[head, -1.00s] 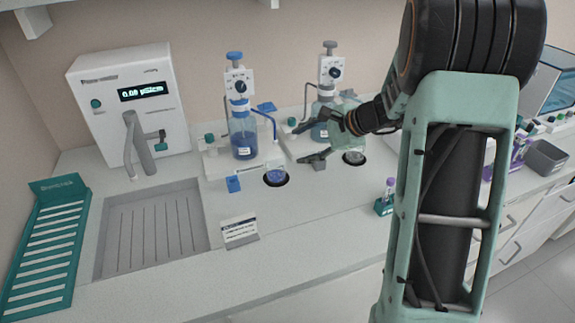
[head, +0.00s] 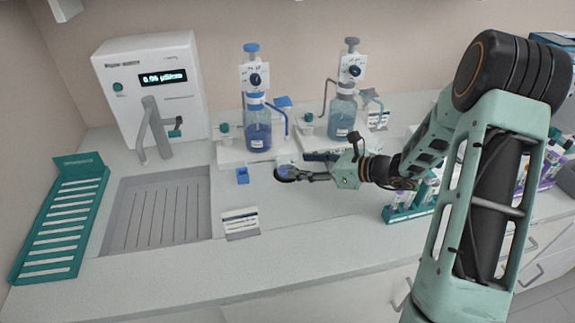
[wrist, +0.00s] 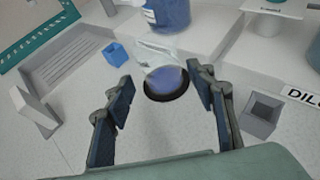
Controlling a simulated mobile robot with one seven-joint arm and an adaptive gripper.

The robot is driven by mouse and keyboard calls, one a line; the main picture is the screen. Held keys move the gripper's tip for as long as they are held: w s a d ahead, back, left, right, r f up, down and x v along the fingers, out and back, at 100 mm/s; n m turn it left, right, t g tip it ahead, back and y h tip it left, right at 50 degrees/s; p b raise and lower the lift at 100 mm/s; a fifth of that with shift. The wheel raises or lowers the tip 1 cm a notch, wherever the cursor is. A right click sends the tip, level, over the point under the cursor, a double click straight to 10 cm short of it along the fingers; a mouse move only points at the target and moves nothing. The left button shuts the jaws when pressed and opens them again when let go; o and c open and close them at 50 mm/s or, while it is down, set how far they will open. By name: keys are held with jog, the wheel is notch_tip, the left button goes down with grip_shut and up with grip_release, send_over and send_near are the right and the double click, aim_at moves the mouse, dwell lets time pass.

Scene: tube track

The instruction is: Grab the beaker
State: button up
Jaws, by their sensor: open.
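The beaker (wrist: 166,76) is a small clear glass vessel with blue liquid. It stands on a black round pad in front of a blue-liquid bottle (head: 258,128). In the wrist view my gripper (wrist: 163,88) has one finger on each side of the beaker, with visible gaps. Whether any finger touches the glass cannot be told.
A second dispenser bottle (head: 342,117) stands to the right. A small blue block (head: 242,176) and a label stand (head: 240,223) sit left of the gripper.

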aim_at(295, 165)
jog(key=x, duration=0.6)
jog(key=shift+w+a+f, duration=0.1)
jog(key=shift+w+a, duration=0.05)
jog(key=shift+w, duration=0.05)
jog(key=c, duration=0.8)
